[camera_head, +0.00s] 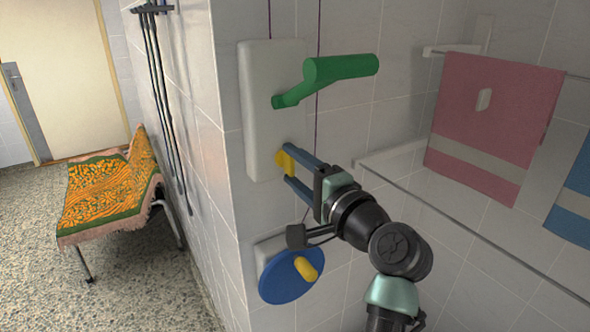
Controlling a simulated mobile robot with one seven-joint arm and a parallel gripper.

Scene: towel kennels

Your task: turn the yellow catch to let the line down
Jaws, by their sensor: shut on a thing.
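The yellow catch (282,163) sits low on a white plate (261,120) fixed to the tiled wall corner. My gripper (291,163) is at the catch, its two blue fingers shut on it, one above and one below. A green crank handle (340,69) is mounted on the same plate above the catch. Its grip points to the right. My fingers partly hide the catch.
Below my gripper is a blue disc (283,283) with a yellow knob (306,269). A pink towel (487,125) and a blue towel (574,200) hang at right beside a rail. A bench with an orange patterned cover (112,196) stands at left. Dark leads (160,80) hang on the wall.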

